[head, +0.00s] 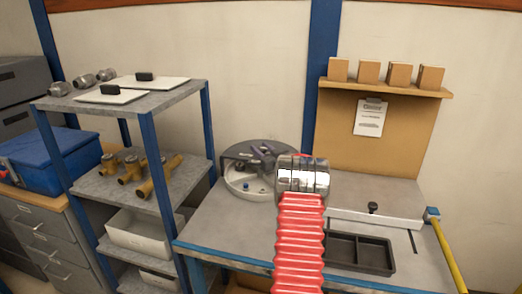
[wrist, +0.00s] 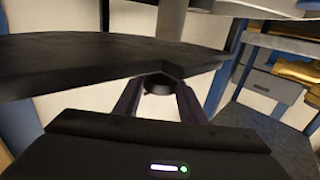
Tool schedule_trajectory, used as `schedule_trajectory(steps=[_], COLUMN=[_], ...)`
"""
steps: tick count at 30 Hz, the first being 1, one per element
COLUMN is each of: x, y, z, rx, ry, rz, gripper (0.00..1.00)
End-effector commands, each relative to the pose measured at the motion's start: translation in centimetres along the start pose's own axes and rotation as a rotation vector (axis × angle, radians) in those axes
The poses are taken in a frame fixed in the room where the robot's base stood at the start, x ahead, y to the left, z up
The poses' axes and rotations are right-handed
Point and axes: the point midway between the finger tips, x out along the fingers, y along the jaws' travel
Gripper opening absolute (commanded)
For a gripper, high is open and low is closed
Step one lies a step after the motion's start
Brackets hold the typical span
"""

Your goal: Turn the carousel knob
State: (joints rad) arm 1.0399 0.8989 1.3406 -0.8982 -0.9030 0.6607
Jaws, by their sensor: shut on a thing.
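The carousel (head: 240,187) is a round unit with a dark grey top and a pale opening in its front, standing on the bench. My gripper (head: 263,153) reaches over it from the right. In the wrist view, my gripper (wrist: 158,98) has its two dark fingers on either side of a dark round knob (wrist: 158,88), shut on it. The knob is partly hidden by the fingers and lies under the edge of a dark plate (wrist: 80,62). In the head view the knob cannot be made out behind my fingers and arm. A small blue piece (head: 262,187) shows in the carousel's opening.
A shelf rack (head: 147,150) with brass fittings (head: 130,172) stands left of the bench (head: 215,235). A black two-part tray (head: 358,253) and a small black knob (head: 373,207) lie right of my arm. Several cardboard boxes (head: 368,72) sit on the back board's shelf.

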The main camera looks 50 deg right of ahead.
Motion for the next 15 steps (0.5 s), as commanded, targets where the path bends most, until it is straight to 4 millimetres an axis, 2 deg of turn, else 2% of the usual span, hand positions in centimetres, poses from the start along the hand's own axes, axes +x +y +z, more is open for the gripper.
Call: schedule_trajectory(steps=[5,6,13,15], x=[0.03,0.03,0.02,0.02], y=[-0.07,-0.07,-0.05,-0.04], z=[-0.05,-0.05,-0.02,-0.02], rx=[0.0,0.0,0.0,0.0], ry=[0.001,0.001,0.001,0.0], rz=[-0.001,-0.001,0.0,0.0], gripper=[0.15,0.38,0.54,0.55])
